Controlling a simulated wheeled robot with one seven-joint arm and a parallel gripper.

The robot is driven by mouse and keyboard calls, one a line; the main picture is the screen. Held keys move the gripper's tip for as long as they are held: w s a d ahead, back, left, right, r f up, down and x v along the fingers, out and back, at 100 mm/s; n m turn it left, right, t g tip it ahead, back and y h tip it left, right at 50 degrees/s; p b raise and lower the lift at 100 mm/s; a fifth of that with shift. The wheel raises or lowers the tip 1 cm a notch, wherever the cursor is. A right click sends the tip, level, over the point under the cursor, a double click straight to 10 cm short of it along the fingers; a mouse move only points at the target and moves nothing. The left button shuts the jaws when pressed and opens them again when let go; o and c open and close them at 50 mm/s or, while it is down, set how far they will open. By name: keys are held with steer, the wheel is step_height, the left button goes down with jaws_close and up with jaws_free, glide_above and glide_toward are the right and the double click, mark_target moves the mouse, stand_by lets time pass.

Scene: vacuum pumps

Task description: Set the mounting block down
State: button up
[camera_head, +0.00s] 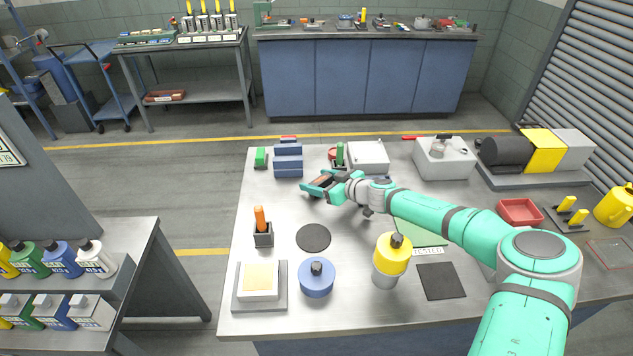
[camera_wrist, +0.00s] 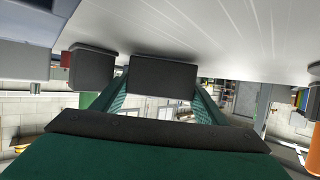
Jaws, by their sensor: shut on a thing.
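My gripper (camera_head: 319,186) is low over the left middle of the table in the head view, its fingers pointing left. It is shut on the mounting block (camera_head: 321,181), a small brown-topped dark block lying between the fingers. In the wrist view the block (camera_wrist: 163,76) shows as a dark grey box between the two green fingers. The tabletop (camera_wrist: 220,35) fills the top of that view, close to the block. I cannot tell whether the block touches it.
Blue stepped blocks (camera_head: 288,160) and a green block (camera_head: 260,157) stand behind and left of my gripper. A green-topped item (camera_head: 339,155) is just behind. A round black mat (camera_head: 313,237) and an orange-handled tool in a holder (camera_head: 263,236) are in front.

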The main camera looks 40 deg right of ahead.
steer(key=shift+f, duration=0.15)
steer(key=o, duration=1.5)
steer(key=shift+c, duration=0.2)
steer(key=shift+d, duration=0.15)
steer(key=v, duration=0.5)
steer(key=r+v, duration=0.1)
steer(key=v, duration=0.5)
steer(key=shift+w, duration=0.25)
